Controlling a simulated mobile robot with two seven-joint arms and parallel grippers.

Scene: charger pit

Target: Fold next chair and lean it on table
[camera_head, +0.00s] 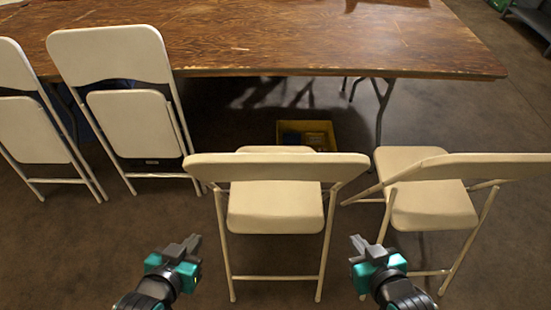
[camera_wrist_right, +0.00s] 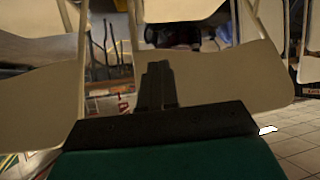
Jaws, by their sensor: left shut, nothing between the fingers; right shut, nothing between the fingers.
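An unfolded cream chair (camera_head: 275,205) stands in the middle of the head view, its backrest toward me and its seat beyond. A second unfolded chair (camera_head: 432,205) stands to its right, turned at an angle. Two folded chairs (camera_head: 112,60) (camera_head: 30,128) lean on the near edge of the wooden table (camera_head: 270,35) at the left. My left gripper (camera_head: 192,243) is shut and empty, left of the middle chair's legs. My right gripper (camera_head: 355,240) is shut and empty, between the two unfolded chairs. In the right wrist view its shut fingers (camera_wrist_right: 157,85) show in front of cream chair parts.
A yellow bin (camera_head: 318,134) with things in it sits on the floor under the table. A metal table leg (camera_head: 381,105) stands behind the right chair. The table edge behind the middle chair is free of chairs. Bare floor lies between the folded and middle chairs.

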